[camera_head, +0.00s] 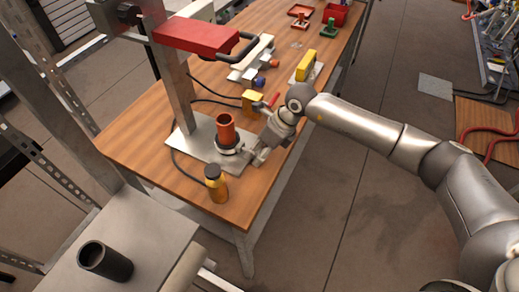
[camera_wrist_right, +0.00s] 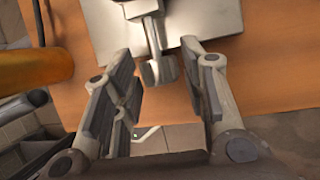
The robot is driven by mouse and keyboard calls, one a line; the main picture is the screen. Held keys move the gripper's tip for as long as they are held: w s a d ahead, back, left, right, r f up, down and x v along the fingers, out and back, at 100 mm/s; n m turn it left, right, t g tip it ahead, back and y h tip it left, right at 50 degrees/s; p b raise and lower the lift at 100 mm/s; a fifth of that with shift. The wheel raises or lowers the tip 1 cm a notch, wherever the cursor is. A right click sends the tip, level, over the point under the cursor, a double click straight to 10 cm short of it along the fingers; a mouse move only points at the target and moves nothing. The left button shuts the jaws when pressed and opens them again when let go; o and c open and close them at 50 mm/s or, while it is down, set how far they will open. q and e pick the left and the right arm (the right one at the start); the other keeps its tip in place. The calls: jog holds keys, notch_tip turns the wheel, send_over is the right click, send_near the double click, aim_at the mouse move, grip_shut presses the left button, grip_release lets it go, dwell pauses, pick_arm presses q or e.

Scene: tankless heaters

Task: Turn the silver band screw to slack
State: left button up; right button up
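A copper-colored pipe (camera_head: 226,130) stands on a metal plate on the wooden bench, with a silver band (camera_head: 228,149) around its lower part. My right gripper (camera_head: 258,158) is beside the band, on its right. In the right wrist view the silver band screw (camera_wrist_right: 157,72) sticks out toward my right gripper (camera_wrist_right: 165,88). Its flat head lies between or just beyond the two open fingertips. I see gaps on both sides of it, so the fingers do not grip it. My left gripper is not in view.
An amber bottle with a black cap (camera_head: 216,184) stands close, near the bench corner; its orange side (camera_wrist_right: 30,70) fills the left of the wrist view. A metal post and red arm (camera_head: 198,35) rise behind the pipe. A yellow block (camera_head: 252,102) lies behind my gripper.

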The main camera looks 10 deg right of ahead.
jog(key=c, duration=0.7)
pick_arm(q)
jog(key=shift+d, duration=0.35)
pick_arm(e)
jog(key=shift+o, duration=0.2)
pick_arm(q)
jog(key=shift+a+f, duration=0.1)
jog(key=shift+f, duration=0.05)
pick_arm(e)
jog(key=shift+s+a+f+t+h+b, duration=0.15)
jog(key=shift+t+h+b, duration=0.35)
jog(key=shift+t+b, duration=0.35)
jog(key=t+h+b, duration=0.1)
jog(key=b, duration=0.2)
jog(key=n+t+h+b, duration=0.1)
jog(key=t+b, duration=0.1)
jog(key=b, duration=0.2)
jog(key=shift+s+a, duration=0.1)
jog(key=shift+s, duration=0.05)
pick_arm(q)
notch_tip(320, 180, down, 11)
jog(key=b, duration=0.2)
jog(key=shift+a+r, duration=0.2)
pick_arm(e)
jog(key=shift+t+h, duration=0.3)
jog(key=shift+t, duration=0.15)
jog(key=shift+r, duration=0.2)
jog(key=o, duration=1)
jog(key=shift+s, duration=0.1)
